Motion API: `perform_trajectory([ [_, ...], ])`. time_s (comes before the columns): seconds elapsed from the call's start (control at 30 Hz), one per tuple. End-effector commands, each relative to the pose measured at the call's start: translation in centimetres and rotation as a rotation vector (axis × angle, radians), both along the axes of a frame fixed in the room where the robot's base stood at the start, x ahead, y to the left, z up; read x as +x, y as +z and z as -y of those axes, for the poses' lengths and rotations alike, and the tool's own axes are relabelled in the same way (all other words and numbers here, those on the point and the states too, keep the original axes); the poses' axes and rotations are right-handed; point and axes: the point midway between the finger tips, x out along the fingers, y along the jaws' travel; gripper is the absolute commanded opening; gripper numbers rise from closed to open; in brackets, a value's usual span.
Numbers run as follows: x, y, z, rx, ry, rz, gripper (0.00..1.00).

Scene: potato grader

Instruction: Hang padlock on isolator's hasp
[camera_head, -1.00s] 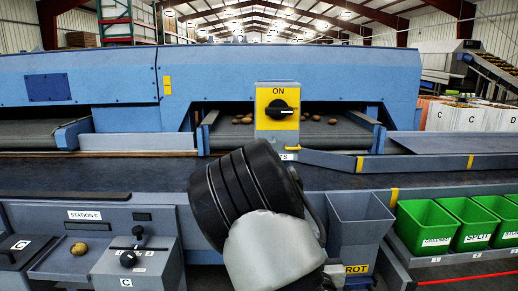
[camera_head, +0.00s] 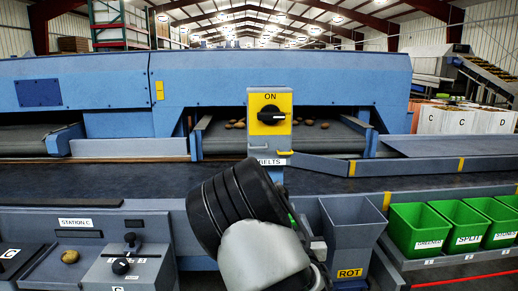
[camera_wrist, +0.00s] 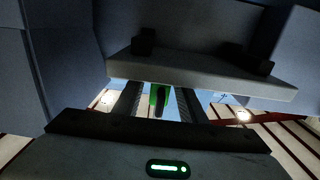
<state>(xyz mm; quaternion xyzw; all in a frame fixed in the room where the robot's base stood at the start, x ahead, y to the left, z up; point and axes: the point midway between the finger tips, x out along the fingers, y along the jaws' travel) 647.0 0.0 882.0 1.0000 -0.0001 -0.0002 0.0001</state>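The isolator (camera_head: 270,98) is a yellow plate marked ON with a black knob, on a grey box in the middle of the head view. A small yellow bar (camera_head: 286,152), perhaps its hasp, sits below it above the BELTS label. My arm's dark wrist is below the box in the head view and hides my fingers. In the wrist view my gripper (camera_wrist: 158,103) has a green and black object, apparently the padlock (camera_wrist: 154,94), between its two dark fingers. The fingertip contact and the shackle are not clear.
A blue grader with potatoes (camera_head: 308,123) on its belt stands behind. A grey ROT chute (camera_head: 350,225) is close right of my arm, with green bins (camera_head: 418,230) beyond. A grey control box (camera_head: 125,272) stands at left. A grey rail (camera_head: 330,167) runs right from the isolator.

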Motion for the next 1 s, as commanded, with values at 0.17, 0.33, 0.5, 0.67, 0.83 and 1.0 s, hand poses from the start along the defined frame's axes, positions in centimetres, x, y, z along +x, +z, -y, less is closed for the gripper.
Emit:
perform_trajectory([
  [0.17,0.0,0.0,0.0,0.0,0.0,0.0,0.36],
  [0.33,0.0,0.0,0.0,0.0,0.0,0.0,0.07],
  [0.5,0.0,0.1,0.0,0.0,0.0,0.002,0.0],
  [0.67,0.0,0.6,0.0,0.001,0.0,0.002,0.01],
  [0.83,0.0,1.3,0.0,0.001,0.0,0.002,0.01],
  [1.0,0.0,2.0,0.0,0.001,0.001,0.002,0.01],
])
